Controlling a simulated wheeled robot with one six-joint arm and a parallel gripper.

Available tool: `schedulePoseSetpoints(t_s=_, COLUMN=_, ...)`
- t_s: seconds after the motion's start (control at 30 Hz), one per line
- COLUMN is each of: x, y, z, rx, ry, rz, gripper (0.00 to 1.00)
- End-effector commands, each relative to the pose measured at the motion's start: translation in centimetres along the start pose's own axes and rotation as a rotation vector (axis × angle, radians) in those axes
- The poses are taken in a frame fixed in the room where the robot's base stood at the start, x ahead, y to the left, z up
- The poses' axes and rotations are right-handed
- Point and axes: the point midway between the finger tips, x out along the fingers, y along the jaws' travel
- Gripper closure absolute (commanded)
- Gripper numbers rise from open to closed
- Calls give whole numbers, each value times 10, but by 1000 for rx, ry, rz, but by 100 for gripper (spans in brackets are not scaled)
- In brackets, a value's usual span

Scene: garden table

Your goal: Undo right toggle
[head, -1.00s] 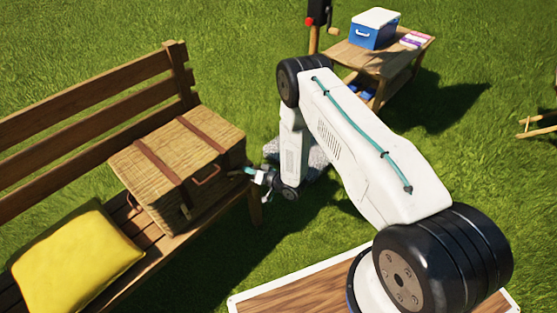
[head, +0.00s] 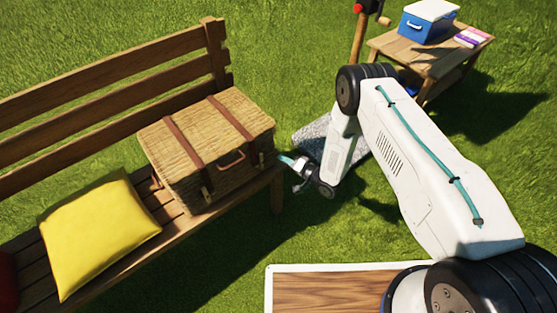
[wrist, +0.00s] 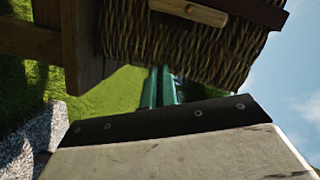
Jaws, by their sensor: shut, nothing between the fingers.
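The wicker basket (head: 190,140) sits closed on the wooden bench, with two brown leather straps and a handle on its front. The right toggle (head: 256,160) is a small pale spot low on the right strap. The left toggle (head: 206,191) is on the left strap. In the wrist view a wooden toggle (wrist: 188,11) lies across a dark strap at the top edge, partly cut off; it appears to be the right one. My gripper (head: 284,159) is shut and empty, just right of the basket's right end; its teal fingers (wrist: 162,88) point towards the wicker. I cannot tell whether they touch it.
A yellow cushion (head: 98,230) lies left of the basket on the bench (head: 105,270). A small table (head: 440,58) with a blue cooler (head: 425,24) stands at the back right. A wood-topped surface (head: 335,290) is in front. Grass lies between.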

Motion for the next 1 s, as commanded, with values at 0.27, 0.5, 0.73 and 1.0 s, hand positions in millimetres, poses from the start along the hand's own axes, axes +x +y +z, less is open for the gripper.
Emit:
schedulePoseSetpoints(t_s=0.27, x=-61, y=7, z=2, rx=3, ry=1, rz=3, gripper=100)
schedulePoseSetpoints(t_s=0.5, x=-82, y=8, z=4, rx=1, ry=-1, rz=1, gripper=100)
schedulePoseSetpoints(t_s=0.73, x=-84, y=8, z=4, rx=1, ry=-1, rz=1, gripper=100)
schedulePoseSetpoints(t_s=1.0, x=-84, y=8, z=4, rx=1, ry=-1, rz=1, gripper=100)
